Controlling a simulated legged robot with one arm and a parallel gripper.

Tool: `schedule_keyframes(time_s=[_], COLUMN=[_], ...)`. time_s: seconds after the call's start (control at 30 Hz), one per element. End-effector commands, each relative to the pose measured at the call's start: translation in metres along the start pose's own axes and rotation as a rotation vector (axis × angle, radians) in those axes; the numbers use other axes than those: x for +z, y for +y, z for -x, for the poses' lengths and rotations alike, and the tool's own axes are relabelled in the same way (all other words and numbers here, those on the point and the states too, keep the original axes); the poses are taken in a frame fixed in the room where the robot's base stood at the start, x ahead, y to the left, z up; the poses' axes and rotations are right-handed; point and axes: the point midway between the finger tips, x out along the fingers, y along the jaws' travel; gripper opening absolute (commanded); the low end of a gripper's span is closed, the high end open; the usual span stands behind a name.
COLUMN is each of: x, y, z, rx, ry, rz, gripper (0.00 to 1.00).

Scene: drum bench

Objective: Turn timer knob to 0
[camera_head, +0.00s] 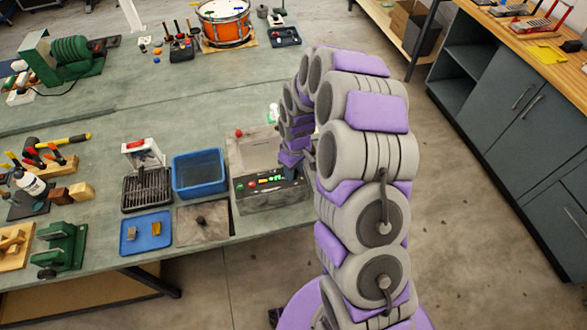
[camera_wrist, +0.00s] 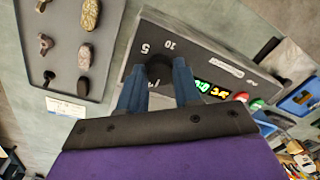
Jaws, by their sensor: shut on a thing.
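The timer knob (camera_wrist: 159,68) is a dark round knob on the face of a dark control panel (camera_wrist: 205,55) in the wrist view. The numbers 5 and 10 show on the panel beside it, and the knob's pointer is hidden. My gripper (camera_wrist: 159,78) has its two blue fingers on either side of the knob and is shut on it. In the head view the panel (camera_head: 265,184) belongs to a grey box machine at the bench's right end. My arm hides the knob in the head view.
A blue bin (camera_head: 199,174) stands left of the machine, with a black rack (camera_head: 147,190) beyond it. A red button (camera_wrist: 241,97) and a green button are near the display. A grey tray (camera_wrist: 72,45) with metal parts lies beside the panel in the wrist view.

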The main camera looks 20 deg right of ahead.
Motion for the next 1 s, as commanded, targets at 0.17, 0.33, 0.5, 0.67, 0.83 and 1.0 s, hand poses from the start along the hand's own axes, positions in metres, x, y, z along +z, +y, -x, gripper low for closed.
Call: schedule_keyframes(time_s=[0.17,0.33,0.5,0.67,0.83,1.0], x=[-0.001,0.000,0.000,0.000,0.000,-0.001], y=[0.000,0.000,0.000,0.000,0.000,0.000], z=[0.000,0.000,0.000,0.000,0.001,0.017], rx=[0.001,0.001,0.001,0.001,0.001,0.002], ry=[0.001,0.001,0.001,0.000,0.001,0.003], rz=[0.003,0.002,0.002,0.002,0.001,0.001], gripper=[0.03,0.35,0.51,0.58,0.58,0.58])
